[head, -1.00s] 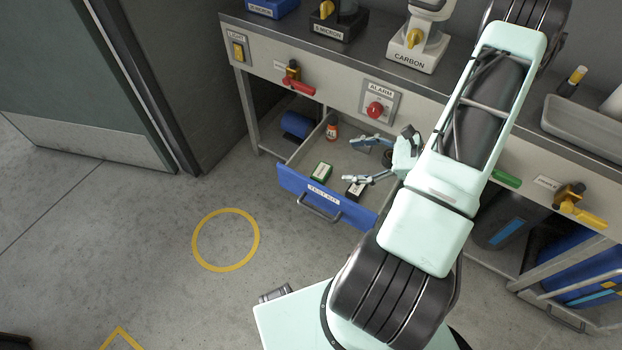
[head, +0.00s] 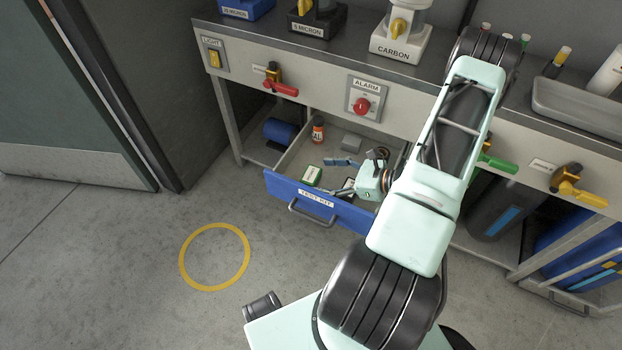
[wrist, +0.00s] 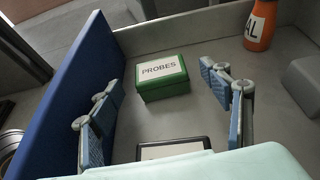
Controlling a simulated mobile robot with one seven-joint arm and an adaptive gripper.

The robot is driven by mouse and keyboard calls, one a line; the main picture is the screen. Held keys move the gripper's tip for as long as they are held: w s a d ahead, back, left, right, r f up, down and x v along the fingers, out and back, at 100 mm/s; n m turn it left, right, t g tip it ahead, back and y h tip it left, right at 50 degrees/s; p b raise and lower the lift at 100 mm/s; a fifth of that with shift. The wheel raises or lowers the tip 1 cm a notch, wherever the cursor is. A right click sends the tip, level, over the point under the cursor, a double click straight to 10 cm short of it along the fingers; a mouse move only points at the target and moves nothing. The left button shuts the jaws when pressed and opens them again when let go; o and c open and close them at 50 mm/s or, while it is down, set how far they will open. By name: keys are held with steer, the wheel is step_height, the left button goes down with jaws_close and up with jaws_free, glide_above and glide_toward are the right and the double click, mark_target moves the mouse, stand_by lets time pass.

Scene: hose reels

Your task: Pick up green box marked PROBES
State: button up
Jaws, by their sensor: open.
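The green box (wrist: 163,77) has a white top label reading PROBES and sits on the drawer floor near the blue drawer front. It also shows small in the head view (head: 312,175). My gripper (wrist: 168,104) is open and empty in the wrist view, with the box ahead and between the lines of its two blue-padded fingers, apart from both. In the head view my gripper (head: 330,176) reaches into the drawer, its fingers to the right of the box. The blue-fronted drawer (head: 330,207), labelled TEST KIT, stands open.
A black-framed box with a white top (wrist: 174,149) lies nearer my gripper, partly hidden. An orange bottle (wrist: 260,25) and a grey block (wrist: 304,80) stand toward the right. The blue drawer wall (wrist: 75,90) rises on the left.

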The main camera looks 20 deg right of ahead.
mark_target(311, 178)
steer(key=shift+x, duration=1.45)
steer(key=shift+c, duration=0.6)
steer(key=c, duration=1.2)
